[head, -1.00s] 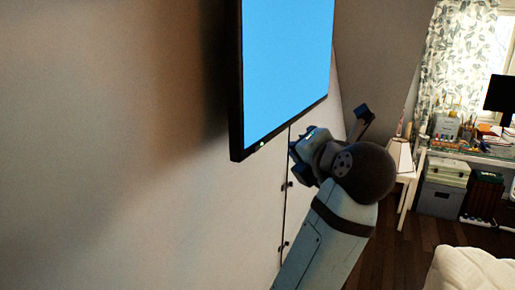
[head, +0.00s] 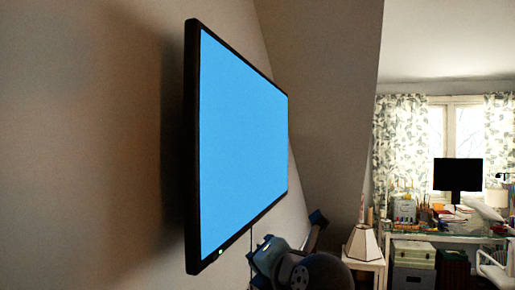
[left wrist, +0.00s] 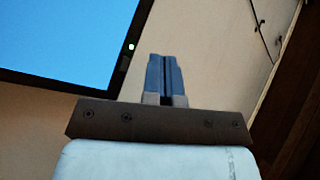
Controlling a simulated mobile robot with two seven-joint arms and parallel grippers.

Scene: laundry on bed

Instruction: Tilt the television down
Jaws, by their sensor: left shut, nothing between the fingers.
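The television (head: 242,145) hangs on the wall with a plain blue screen and a thin black frame, seen at a steep angle in the head view. A small light shows at its lower corner. In the left wrist view, the television (left wrist: 65,40) fills the upper left. My left gripper (left wrist: 163,72) is shut and empty, pointing up beside the television's lower edge, with no contact visible. In the head view, the left gripper (head: 264,253) is just below and right of the screen's lower edge, partly cut off. My right gripper is not in view.
A lamp (head: 362,243) stands on a small white table at the right. Farther back, a desk (head: 400,238) holds a black monitor (head: 458,174) and clutter. A white chair (head: 495,270) is at the right edge. The wall left of the television is bare.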

